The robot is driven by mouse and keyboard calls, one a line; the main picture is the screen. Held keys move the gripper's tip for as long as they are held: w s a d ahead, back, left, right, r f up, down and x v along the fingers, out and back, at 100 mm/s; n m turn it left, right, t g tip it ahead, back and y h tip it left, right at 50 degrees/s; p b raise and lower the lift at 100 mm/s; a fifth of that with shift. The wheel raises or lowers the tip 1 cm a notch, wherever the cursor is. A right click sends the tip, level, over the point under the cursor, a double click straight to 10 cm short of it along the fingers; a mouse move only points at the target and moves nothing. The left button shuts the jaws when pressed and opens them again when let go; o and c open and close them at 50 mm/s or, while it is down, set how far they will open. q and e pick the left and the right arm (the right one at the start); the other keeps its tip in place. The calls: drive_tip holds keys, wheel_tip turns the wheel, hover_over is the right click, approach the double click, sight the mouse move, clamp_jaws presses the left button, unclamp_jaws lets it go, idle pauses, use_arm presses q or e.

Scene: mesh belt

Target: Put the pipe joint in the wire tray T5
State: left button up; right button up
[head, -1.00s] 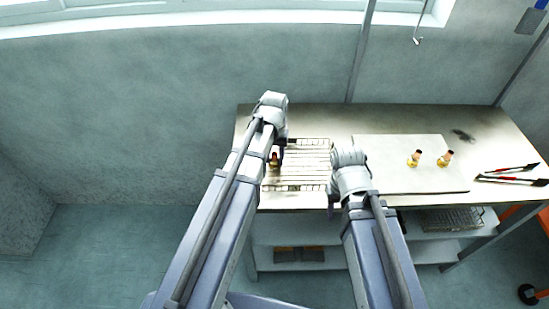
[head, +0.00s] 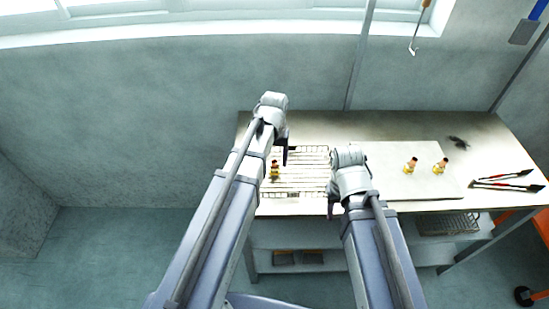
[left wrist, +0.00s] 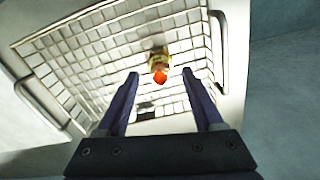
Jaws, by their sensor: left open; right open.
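A pipe joint (head: 275,170), yellowish with a red-orange end, stands inside the wire tray (head: 310,194) at the left of the table. In the left wrist view the pipe joint (left wrist: 158,64) is on the wire grid of the tray (left wrist: 85,75), beyond my fingertips. My left gripper (head: 284,155) is open, empty and above the tray, apart from the joint; its two fingers show in the left wrist view (left wrist: 160,78). My right gripper (head: 332,208) hangs near the front edge of the table by the tray's right side. Its fingers are mostly hidden.
Two similar joints, a left one (head: 410,166) and a right one (head: 440,166), stand on a pale board (head: 400,188). Red-and-black tongs (head: 505,181) and a small dark item (head: 458,141) lie to the right. Another wire basket (head: 447,224) is on the shelf below.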

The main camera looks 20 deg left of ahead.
sight(274, 161)
use_arm(q)
wheel_tip(274, 161, up, 9)
drive_tip(key=p, duration=0.8)
drive_tip(key=s+d+m+y, duration=0.1)
drive_tip(key=s+d+m, duration=0.3)
drive_tip(key=s+d, duration=0.6)
drive_tip(key=s, duration=0.4)
drive_tip(key=shift+s+d+f+m+b, duration=0.15)
drive_tip(key=shift+s+d+m+b, duration=0.15)
drive_tip(key=shift+d+m, duration=0.1)
